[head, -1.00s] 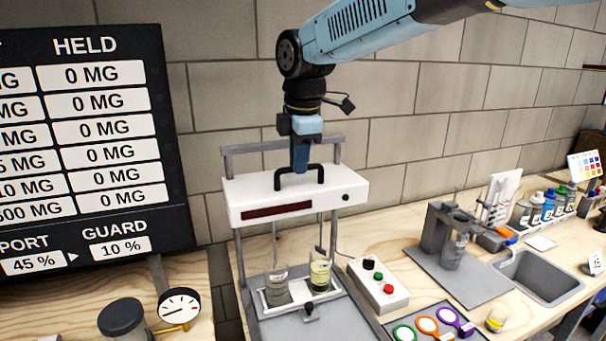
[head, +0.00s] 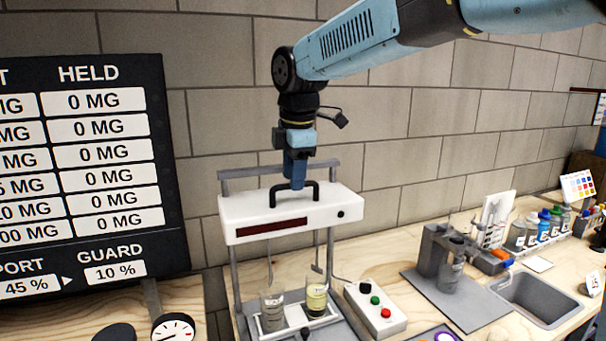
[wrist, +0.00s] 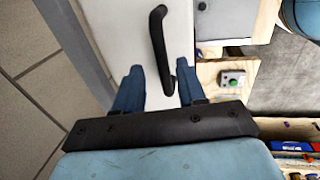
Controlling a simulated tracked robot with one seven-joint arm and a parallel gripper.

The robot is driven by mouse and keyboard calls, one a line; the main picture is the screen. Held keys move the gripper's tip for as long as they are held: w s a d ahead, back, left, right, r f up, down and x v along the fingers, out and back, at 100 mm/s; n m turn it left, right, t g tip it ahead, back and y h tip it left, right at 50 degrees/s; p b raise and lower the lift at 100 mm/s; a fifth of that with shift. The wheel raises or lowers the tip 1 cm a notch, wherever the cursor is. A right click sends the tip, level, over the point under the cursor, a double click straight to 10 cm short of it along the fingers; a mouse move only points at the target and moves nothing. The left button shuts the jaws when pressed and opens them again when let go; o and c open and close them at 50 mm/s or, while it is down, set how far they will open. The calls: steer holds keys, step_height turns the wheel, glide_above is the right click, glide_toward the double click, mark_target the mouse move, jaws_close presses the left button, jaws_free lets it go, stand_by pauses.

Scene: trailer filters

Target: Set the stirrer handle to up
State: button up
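The stirrer's white head (head: 290,217) carries a black bar handle (head: 294,190) on its top. It stands on grey posts over two beakers, a clear one (head: 272,312) and one with yellowish liquid (head: 317,302). A stirring paddle (head: 317,268) shows above the yellowish beaker. My gripper (head: 296,185) points down at the middle of the handle. In the wrist view the handle (wrist: 160,35) runs between its two blue fingers (wrist: 158,85).
A control box (head: 375,307) with coloured buttons stands right of the stirrer. Farther right are a grey stand (head: 435,258), a sink (head: 540,297) and several bottles. A dark board (head: 88,165) stands at the left, with a dial gauge (head: 173,328) below it.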

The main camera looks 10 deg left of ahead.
steer(key=v, duration=1.3)
steer(key=shift+r, duration=0.35)
steer(key=s+d+f+m+t, duration=0.1)
steer(key=s+d+f+m, duration=0.25)
steer(key=d+m, duration=0.45)
steer(key=s+d+f+m+t, duration=0.1)
steer(key=s+d+f+m, duration=0.25)
steer(key=d, duration=0.85)
steer(key=s+d+f+m+t, duration=0.1)
steer(key=s+d+f+m, duration=0.1)
steer(key=d+f+m, duration=0.6)
steer(key=s+d+f+m+h, duration=0.1)
steer(key=s+d+f+m, duration=0.3)
steer(key=s+d, duration=0.3)
steer(key=shift+d+f+m+t, duration=0.15)
steer(key=shift+d+m+t, duration=0.2)
steer(key=shift+d, duration=0.1)
